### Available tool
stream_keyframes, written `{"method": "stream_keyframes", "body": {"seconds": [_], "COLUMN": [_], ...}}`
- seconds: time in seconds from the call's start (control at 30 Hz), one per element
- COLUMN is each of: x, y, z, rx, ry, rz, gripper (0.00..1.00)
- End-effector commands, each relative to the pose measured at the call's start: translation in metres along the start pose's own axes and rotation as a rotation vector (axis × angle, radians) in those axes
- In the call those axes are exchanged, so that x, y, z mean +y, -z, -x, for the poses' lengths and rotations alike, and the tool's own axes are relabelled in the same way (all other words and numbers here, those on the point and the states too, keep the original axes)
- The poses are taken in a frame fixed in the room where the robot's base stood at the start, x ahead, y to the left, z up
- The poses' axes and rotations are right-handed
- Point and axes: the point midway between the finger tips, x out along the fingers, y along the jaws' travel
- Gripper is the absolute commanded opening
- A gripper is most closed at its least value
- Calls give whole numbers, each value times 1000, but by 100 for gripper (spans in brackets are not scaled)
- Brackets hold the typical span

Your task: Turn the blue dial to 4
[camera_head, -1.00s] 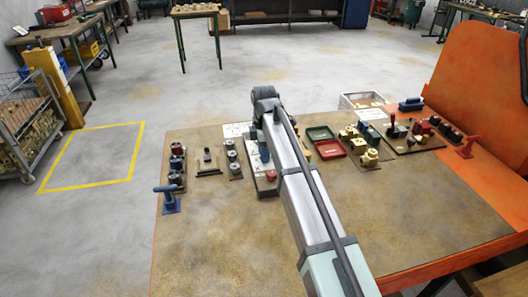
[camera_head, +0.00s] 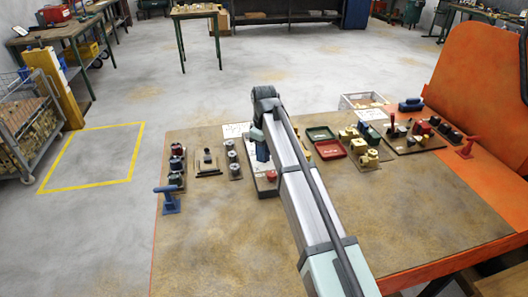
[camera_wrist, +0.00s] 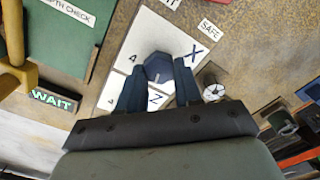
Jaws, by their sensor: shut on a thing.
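The blue dial (camera_wrist: 158,68) sits on a white plate (camera_wrist: 166,36) in the wrist view. The plate carries a black 4 to the dial's left, an X to its right and a Z nearer me. My gripper (camera_wrist: 158,88) has its two dark blue fingers on either side of the dial, shut on it. Which mark the dial points to is not clear. In the head view my gripper (camera_head: 262,150) is over the panel behind the red button (camera_head: 271,176), and my arm hides the dial there.
In the wrist view, a lit WAIT sign (camera_wrist: 54,100) is at left, a SAFE label (camera_wrist: 209,30) at upper right, and a round silver knob (camera_wrist: 213,91) close to the right finger. In the head view, red and green trays (camera_head: 331,148) lie right of my arm.

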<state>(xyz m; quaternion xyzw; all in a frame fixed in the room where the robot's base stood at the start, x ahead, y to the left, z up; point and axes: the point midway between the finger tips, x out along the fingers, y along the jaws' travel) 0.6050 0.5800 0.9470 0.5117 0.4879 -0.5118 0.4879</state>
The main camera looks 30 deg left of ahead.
Motion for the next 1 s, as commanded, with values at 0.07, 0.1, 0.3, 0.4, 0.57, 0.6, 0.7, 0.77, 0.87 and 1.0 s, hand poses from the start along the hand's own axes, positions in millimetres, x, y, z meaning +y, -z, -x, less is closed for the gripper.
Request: {"method": "stream_keyframes", "body": {"seconds": [0.07, 0.1, 0.3, 0.4, 0.57, 0.6, 0.7, 0.77, 0.87, 1.0], "x": [0, 1, 1, 2, 2, 2, 2, 3, 3, 3], "y": [0, 0, 0, 0, 0, 0, -1, -1, -1, -1], "z": [0, 0, 0, 0, 0, 0, 0, 0, 0, 0], "rx": [0, 0, 0, 0, 1, 1, 1, 1, 1, 1], "ry": [0, 0, 0, 0, 0, 0, 0, 0, 0, 0], "rz": [-74, -112, -302, -397, -549, -586, -680, -735, -821, -928], "gripper": [4, 4, 4, 4, 4, 4, 4, 4, 4, 4]}}
